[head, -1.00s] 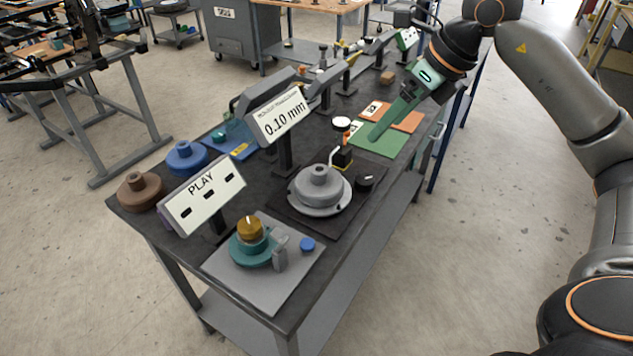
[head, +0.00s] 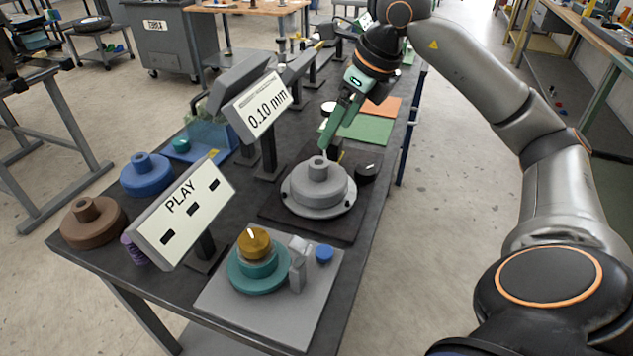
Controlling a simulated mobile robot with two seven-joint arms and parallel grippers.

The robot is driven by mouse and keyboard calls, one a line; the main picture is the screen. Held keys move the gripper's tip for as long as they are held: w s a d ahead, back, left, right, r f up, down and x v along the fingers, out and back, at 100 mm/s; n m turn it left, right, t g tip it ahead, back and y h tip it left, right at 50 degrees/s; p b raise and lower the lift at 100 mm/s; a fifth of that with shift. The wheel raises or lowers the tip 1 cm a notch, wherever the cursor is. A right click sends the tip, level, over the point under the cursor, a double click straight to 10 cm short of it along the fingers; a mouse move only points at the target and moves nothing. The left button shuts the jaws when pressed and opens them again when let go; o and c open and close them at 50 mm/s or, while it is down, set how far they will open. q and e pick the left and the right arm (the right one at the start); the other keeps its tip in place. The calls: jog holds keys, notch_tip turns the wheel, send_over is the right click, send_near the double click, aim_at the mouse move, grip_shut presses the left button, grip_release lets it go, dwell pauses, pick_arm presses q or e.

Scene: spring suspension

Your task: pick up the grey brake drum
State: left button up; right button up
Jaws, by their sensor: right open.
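The grey brake drum (head: 317,190), a stepped disc with a raised hub, sits upright on a light round plate on a dark square base (head: 280,213). My right gripper (head: 328,143), with green fingers, points down just behind the drum's hub in the head view. It is open, with nothing seen between its fingers. I cannot tell whether the fingertips touch anything there; the drum appears free of them. My left gripper is not in view.
A 0.10 mm display (head: 261,106) stands left of the drum, and a black knob (head: 367,172) right of it. A green mat (head: 369,130) lies behind.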

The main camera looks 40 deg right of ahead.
aim_at(319, 162)
jog(key=x, duration=1.1)
jog(key=shift+w+b, duration=0.1)
jog(key=shift+b, duration=0.2)
jog(key=shift+d, duration=0.1)
grip_shut()
jog(key=shift+r, duration=0.15)
